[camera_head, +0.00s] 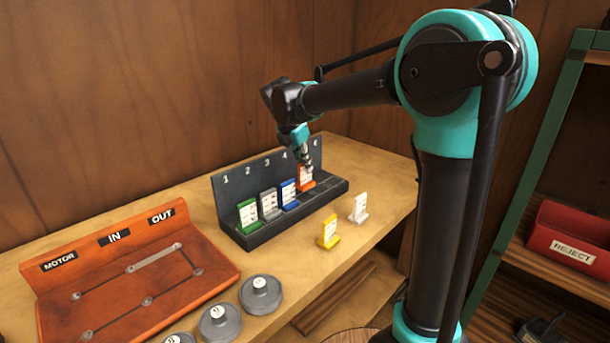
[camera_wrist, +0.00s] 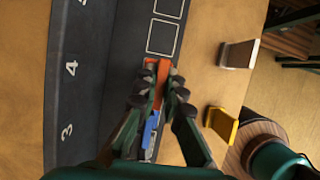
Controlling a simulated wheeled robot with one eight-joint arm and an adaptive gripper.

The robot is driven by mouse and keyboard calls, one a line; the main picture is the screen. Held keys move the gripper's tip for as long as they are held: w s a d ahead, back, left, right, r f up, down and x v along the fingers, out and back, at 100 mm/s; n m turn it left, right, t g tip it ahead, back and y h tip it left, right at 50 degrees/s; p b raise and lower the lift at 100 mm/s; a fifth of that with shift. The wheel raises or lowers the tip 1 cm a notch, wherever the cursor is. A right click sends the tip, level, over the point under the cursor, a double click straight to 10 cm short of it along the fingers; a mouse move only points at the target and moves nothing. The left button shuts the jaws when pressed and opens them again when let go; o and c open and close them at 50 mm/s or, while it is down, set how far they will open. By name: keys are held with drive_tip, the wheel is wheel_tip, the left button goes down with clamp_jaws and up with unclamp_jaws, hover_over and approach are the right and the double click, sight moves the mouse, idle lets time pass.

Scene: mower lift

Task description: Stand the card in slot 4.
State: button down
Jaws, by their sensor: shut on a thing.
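The orange card (camera_head: 307,183) is upright between the fingertips of my gripper (camera_head: 306,163), at the place marked 4 on the dark rack (camera_head: 231,178). In the wrist view my gripper (camera_wrist: 160,88) is shut on the orange card (camera_wrist: 162,72), roughly level with the number 4. I cannot tell whether its foot rests in the slot or hangs just above it. The blue card (camera_head: 289,194) stands beside it in slot 3, with the grey card (camera_head: 269,204) and green card (camera_head: 248,215) in slots 2 and 1.
Empty outlined slots (camera_wrist: 163,37) lie beyond the orange card. A yellow card (camera_head: 329,232) and a white card (camera_head: 360,208) stand on the bench in front of the rack. An orange-red panel (camera_head: 130,275) and grey round knobs (camera_head: 261,295) are at left; a red REJECT bin (camera_head: 570,240) is at right.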

sight(308, 181)
drive_tip(key=shift+f, duration=1.9)
drive_tip(key=shift+f, duration=0.1)
drive_tip(key=c, duration=1.6)
unclamp_jaws()
drive_tip(key=shift+c, duration=0.2)
drive_tip(key=v, duration=1.2)
